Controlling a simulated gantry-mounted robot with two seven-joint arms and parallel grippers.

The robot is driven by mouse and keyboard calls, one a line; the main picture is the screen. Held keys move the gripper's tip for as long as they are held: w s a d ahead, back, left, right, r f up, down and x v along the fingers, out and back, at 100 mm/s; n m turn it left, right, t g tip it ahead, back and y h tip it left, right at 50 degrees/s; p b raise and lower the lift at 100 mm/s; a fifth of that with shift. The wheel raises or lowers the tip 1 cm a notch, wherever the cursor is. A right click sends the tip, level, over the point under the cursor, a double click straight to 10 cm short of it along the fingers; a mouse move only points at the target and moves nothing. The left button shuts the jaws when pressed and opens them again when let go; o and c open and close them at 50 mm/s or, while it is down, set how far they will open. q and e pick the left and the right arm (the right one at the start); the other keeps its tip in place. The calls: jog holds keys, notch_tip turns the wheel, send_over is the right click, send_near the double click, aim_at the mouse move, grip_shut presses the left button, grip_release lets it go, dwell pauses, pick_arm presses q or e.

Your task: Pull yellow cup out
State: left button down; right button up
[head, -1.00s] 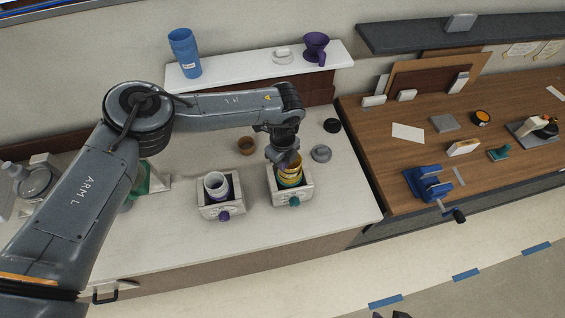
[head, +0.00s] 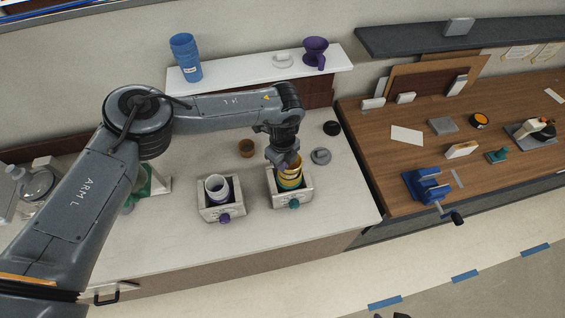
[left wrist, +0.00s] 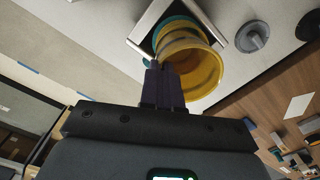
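The yellow cup (head: 291,172) is at the right-hand white box (head: 306,196) with a teal knob, with a teal cup under it. In the left wrist view the yellow cup (left wrist: 198,68) shows its wide rim and inside, with the teal rim (left wrist: 170,28) behind it. My left gripper (head: 284,161) is above this box at the cup's near-left side. In the left wrist view its dark fingers (left wrist: 162,84) are close together on the cup's rim. How deep the cup sits is partly hidden.
Left of it stands another white box (head: 208,211) holding a white cup (head: 217,189). A brown cup (head: 246,147), a grey lid (head: 320,156) and a black lid (head: 332,128) lie behind. A white shelf (head: 235,70) runs along the back. The front counter is clear.

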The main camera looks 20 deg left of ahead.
pick_arm(q)
jog(key=shift+r, duration=0.2)
jog(key=shift+r+p, duration=0.55)
jog(key=shift+p, duration=0.05)
jog(key=shift+r+p, duration=1.5)
jog(key=shift+r, duration=0.55)
